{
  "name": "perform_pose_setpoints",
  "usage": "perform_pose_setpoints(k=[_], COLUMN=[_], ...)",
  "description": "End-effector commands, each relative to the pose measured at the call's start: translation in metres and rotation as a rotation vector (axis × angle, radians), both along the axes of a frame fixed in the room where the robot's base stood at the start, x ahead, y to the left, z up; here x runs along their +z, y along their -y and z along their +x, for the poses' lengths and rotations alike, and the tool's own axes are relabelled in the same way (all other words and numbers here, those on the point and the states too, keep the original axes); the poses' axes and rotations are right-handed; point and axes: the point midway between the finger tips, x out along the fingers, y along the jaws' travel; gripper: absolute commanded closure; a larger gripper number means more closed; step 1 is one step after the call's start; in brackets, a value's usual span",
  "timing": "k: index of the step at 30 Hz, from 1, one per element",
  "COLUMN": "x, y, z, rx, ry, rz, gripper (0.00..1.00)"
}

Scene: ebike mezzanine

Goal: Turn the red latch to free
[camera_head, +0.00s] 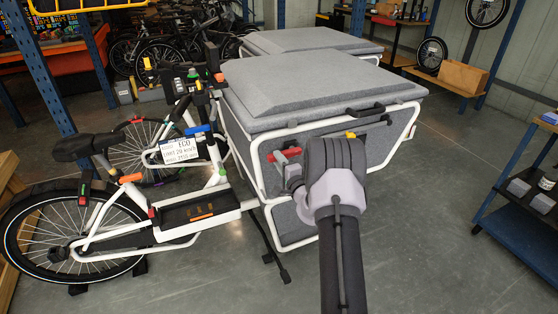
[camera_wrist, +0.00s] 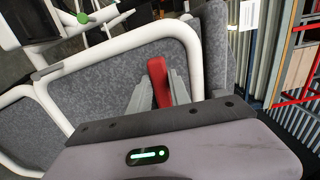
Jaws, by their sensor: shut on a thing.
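The red latch (camera_head: 286,155) is on the front face of the grey cargo box (camera_head: 300,75), inside the white tube frame. In the head view it shows as a short red bar lying roughly level. In the wrist view the red latch (camera_wrist: 158,80) stands up between my two grey fingers. My gripper (camera_wrist: 160,95) is shut on it, and the body of the gripper hides its lower part. In the head view my gripper (camera_head: 288,168) is at the latch, partly hidden behind my wrist.
White frame tubes (camera_wrist: 120,55) arch close around my gripper. A black handle (camera_head: 365,111) and a yellow part (camera_head: 351,135) are nearby on the box. The bike's rear wheel (camera_head: 72,238) and saddle (camera_head: 85,147) are at left. A blue shelf (camera_head: 515,218) stands at right, with clear floor between.

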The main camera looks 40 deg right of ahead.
Motion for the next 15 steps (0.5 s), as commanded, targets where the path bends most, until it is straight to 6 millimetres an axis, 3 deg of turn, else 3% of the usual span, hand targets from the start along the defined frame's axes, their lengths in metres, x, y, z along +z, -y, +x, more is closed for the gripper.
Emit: perform_pose_setpoints(k=[11,12,15], x=[-0.0016,-0.0016,-0.0013], y=[-0.0001,-0.0001,-0.0001], z=[-0.0004,-0.0004,-0.0003], rx=[0.000,0.000,0.000], ry=[-0.004,-0.004,-0.004], rz=[-0.004,-0.004,-0.003], gripper=[1.00,0.69,0.55])
